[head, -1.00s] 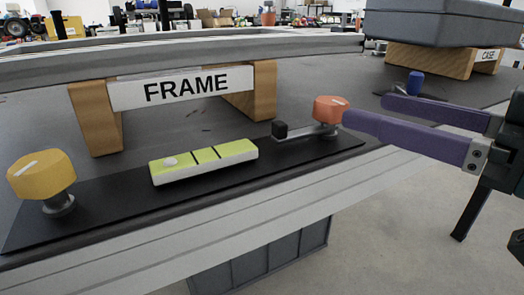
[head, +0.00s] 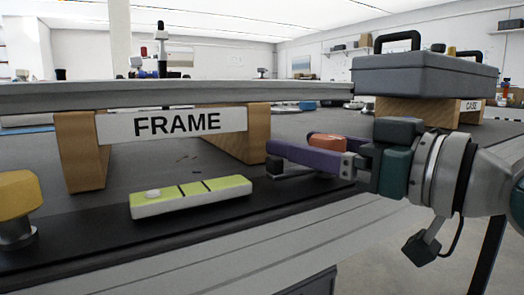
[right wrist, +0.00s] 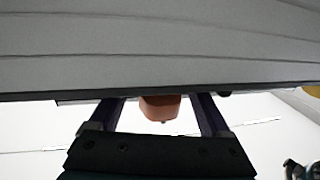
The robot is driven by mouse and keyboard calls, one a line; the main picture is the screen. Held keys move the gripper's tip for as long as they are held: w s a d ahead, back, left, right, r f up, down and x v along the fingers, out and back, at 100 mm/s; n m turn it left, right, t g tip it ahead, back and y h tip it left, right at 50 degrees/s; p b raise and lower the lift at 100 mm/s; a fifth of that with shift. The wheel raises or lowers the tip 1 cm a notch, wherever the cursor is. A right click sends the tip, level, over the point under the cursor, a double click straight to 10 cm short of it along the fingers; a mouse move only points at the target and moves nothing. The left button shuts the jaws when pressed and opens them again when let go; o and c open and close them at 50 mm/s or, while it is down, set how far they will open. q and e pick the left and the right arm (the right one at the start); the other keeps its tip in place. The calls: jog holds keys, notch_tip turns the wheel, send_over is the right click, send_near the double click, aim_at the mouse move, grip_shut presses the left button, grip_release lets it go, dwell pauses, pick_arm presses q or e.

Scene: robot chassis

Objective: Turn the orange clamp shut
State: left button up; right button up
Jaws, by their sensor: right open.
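The orange clamp knob (head: 327,141) is at the right end of the black base strip on the bench, partly hidden behind a purple finger of my right gripper (head: 288,148). In the right wrist view the orange knob (right wrist: 160,107) sits between the two fingers of the right gripper (right wrist: 161,100), with a gap on each side. The right gripper is open and level with the knob. The clamp's bar is mostly hidden; a small black block (head: 274,165) shows at its left end. My left gripper is not in view.
A yellow knob (head: 16,205) stands at the strip's left end. A yellow-green level-like bar (head: 191,196) lies between the knobs. Behind are wooden blocks (head: 82,150) with a FRAME sign (head: 172,123) under a grey rail. A grey case (head: 425,76) sits at the right.

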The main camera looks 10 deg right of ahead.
jog(key=shift+w+a, duration=0.2)
jog(key=shift+w, duration=0.05)
jog(key=shift+c, duration=0.3)
grip_shut()
dwell(0.6)
